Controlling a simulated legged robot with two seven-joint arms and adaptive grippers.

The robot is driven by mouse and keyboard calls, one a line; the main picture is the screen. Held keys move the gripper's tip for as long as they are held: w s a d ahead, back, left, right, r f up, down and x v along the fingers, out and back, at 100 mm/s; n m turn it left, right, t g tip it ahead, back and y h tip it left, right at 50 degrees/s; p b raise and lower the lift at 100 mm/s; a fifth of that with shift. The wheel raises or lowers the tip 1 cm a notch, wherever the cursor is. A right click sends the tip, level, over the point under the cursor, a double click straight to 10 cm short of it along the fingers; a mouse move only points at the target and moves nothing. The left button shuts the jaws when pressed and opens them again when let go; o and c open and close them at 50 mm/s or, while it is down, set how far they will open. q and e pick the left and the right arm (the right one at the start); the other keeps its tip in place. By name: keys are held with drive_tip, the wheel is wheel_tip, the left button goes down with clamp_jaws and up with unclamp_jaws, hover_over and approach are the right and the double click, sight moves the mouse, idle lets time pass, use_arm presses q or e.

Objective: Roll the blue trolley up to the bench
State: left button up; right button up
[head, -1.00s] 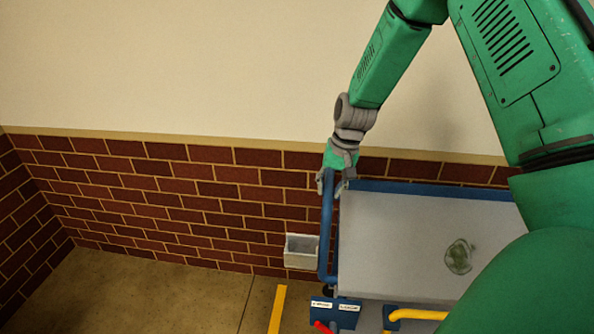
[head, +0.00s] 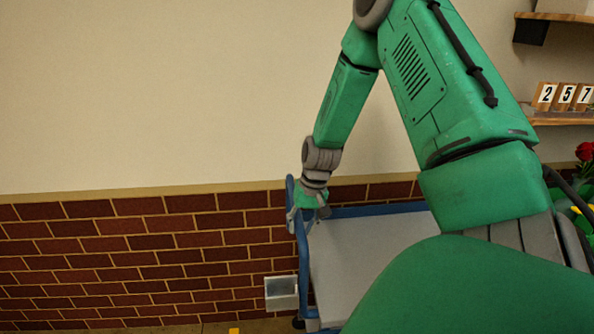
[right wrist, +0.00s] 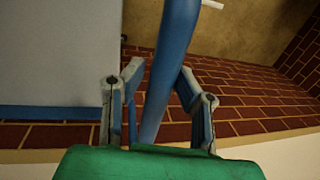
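The blue trolley (head: 362,245) stands along the brick wall, with a pale grey top and blue edges. Its right part is hidden behind my own green arm. Its upright blue handle (head: 302,258) is at its left end. My right gripper (head: 308,213) is at the upper part of this handle. In the right wrist view, my gripper's fingers (right wrist: 160,85) lie on both sides of the blue bar (right wrist: 173,50) and look shut on it. The trolley's grey top (right wrist: 60,55) is left of them. My left gripper is out of view. No bench can be made out.
A small grey box (head: 281,293) is just left of the handle, before the brick wall (head: 130,255). Wooden shelves with number blocks (head: 563,96) are at upper right. Red flowers (head: 585,151) show at the right edge. A yellow floor mark (head: 234,331) shows at the bottom.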

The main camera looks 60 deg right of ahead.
drive_tip(key=shift+o, duration=0.5)
drive_tip(key=shift+s+d, duration=0.25)
drive_tip(key=shift+d, duration=0.1)
drive_tip(key=shift+w+a+r, duration=0.1)
drive_tip(key=shift+w+r, duration=0.05)
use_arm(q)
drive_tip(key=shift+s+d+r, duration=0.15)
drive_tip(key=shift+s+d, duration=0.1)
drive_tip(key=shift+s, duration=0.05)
use_arm(e)
wheel_tip(320, 180, up, 11)
drive_tip(key=s+d, duration=0.2)
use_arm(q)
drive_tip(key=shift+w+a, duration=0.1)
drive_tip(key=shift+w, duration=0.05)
use_arm(e)
drive_tip(key=shift+a+r, duration=0.15)
